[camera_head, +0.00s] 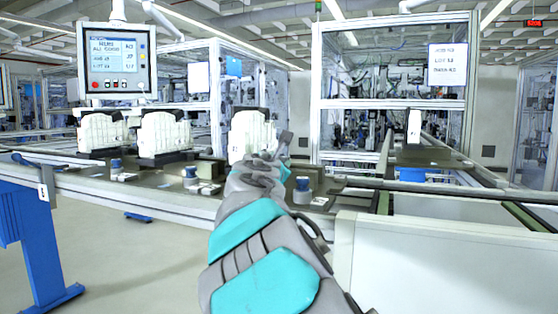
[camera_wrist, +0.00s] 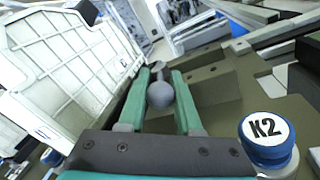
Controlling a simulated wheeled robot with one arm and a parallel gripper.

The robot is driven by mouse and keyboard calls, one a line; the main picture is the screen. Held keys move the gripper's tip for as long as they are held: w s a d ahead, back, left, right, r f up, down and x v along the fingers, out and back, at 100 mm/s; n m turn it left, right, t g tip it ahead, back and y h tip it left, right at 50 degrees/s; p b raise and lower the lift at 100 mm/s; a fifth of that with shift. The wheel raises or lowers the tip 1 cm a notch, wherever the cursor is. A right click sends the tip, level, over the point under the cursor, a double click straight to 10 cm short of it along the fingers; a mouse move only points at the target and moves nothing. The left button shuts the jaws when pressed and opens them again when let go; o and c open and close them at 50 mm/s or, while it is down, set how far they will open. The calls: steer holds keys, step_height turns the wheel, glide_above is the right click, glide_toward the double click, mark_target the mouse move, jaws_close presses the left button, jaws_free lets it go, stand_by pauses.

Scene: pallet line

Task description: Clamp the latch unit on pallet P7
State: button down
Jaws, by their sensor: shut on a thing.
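White ribbed units stand on pallets along the line. The one nearest my gripper (camera_head: 265,168) is a white latch unit (camera_head: 250,130), upright behind it. In the wrist view a large white ribbed panel (camera_wrist: 70,65) leans at the left, beside the fingers. My gripper (camera_wrist: 160,88) has its two teal fingers shut on a grey ball knob (camera_wrist: 160,95) on a short stem. A blue round cap marked K2 (camera_wrist: 267,130) stands to the right of the fingers. I cannot read a P7 mark. My arm hides the pallet's front in the head view.
Two more white units (camera_head: 100,131) (camera_head: 163,132) stand on the line to the left, with blue-capped posts along its front edge. A screen (camera_head: 117,60) hangs above. A glazed machine cell (camera_head: 395,90) is behind right. A white panel (camera_head: 440,265) fills the lower right.

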steer(key=c, duration=0.7)
jaws_free()
steer(key=shift+d, duration=0.1)
steer(key=shift+s, duration=0.1)
steer(key=s, duration=0.4)
steer(key=s+a, duration=0.1)
steer(key=s, duration=0.1)
steer(key=shift+s+a+r, duration=0.1)
steer(key=shift+s, duration=0.65)
